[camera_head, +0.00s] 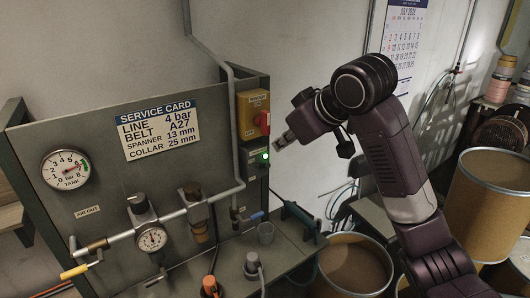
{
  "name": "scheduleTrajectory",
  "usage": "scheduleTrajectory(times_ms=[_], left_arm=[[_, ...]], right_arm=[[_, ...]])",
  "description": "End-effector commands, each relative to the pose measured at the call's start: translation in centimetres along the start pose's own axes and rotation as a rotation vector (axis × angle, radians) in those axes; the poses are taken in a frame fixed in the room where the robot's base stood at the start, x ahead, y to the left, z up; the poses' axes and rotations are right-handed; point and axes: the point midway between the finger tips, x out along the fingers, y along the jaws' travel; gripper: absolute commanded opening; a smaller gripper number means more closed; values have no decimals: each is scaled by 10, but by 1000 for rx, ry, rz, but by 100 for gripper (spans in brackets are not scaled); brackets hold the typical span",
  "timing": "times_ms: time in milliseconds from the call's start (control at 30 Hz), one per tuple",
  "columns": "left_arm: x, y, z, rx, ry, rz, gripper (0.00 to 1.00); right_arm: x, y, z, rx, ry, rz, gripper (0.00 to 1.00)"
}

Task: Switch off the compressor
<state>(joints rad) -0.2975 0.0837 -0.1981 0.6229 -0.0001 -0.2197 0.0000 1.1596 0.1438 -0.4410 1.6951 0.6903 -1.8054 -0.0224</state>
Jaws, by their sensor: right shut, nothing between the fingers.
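The compressor panel (85,200) is a dark grey-green board on the left with gauges and pipes. On its right side is a yellow switch box (252,107) with a red knob (264,121), labelled above. Below it a small green lamp (265,157) is lit. My right gripper (278,146) is shut and empty. Its tip appears just right of the lamp and below the red knob in the picture; I cannot tell whether it touches anything. My left gripper is not in view.
A tank gauge (67,169) and a service card (156,128) are on the panel. Cardboard drums (490,205) stand at the right, and an open drum (352,268) stands low in the middle.

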Motion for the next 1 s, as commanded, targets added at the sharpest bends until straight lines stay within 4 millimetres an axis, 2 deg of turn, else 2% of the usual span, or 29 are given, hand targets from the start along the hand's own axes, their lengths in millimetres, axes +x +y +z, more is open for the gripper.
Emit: scheduleTrajectory(times_ms=[233,367,800,1000], left_arm=[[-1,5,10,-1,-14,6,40],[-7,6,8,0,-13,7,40],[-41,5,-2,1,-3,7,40],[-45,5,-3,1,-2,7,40]], right_arm=[[2,0,0,2,-1,-1,0],[11,0,-1,3,-3,-4,0],[85,0,-1,4,-4,-3,0],[100,0,0,3,-2,-1,0]])
